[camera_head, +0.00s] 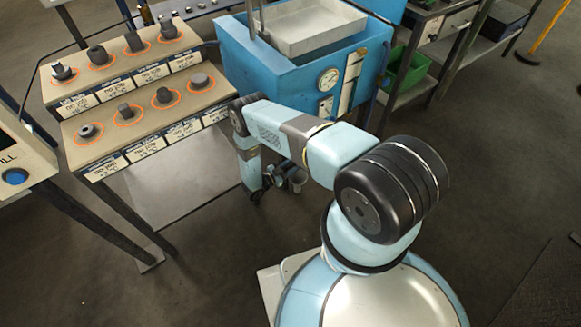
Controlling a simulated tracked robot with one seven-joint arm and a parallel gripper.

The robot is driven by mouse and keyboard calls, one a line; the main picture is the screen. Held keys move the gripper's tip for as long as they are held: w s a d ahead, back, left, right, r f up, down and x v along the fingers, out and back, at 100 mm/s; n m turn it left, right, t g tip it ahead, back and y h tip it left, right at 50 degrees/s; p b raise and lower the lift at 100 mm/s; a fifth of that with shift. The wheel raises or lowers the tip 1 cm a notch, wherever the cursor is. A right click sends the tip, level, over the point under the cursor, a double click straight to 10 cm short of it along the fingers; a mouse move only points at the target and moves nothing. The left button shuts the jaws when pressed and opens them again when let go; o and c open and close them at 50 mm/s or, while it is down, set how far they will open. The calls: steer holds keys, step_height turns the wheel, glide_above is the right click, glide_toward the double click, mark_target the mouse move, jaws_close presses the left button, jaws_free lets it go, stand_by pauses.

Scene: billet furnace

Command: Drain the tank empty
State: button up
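The blue tank (262,62) stands at the top middle on a stand, with a shallow grey metal tray (318,42) across its open top. Its front carries a round dial gauge (328,79), a smaller plate or gauge (325,107) below it and a tall pale strip (350,80) like a level sight. The readings are too small to tell. My gripper (264,192) points down below the tank's lower left front. A small grey round part (295,178) shows close beside it; I cannot tell whether they touch. My forearm hides part of the tank's underside, and the fingers are too small to judge.
A stepped rack (118,150) with labelled dark metal pieces in orange rings stands at left. A panel with a blue button (15,177) is at the left edge. A green bin (405,72) sits on a shelf right of the tank.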

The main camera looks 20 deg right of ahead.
steer(key=shift+d, duration=0.1)
steer(key=shift+c, duration=0.5)
jaws_close()
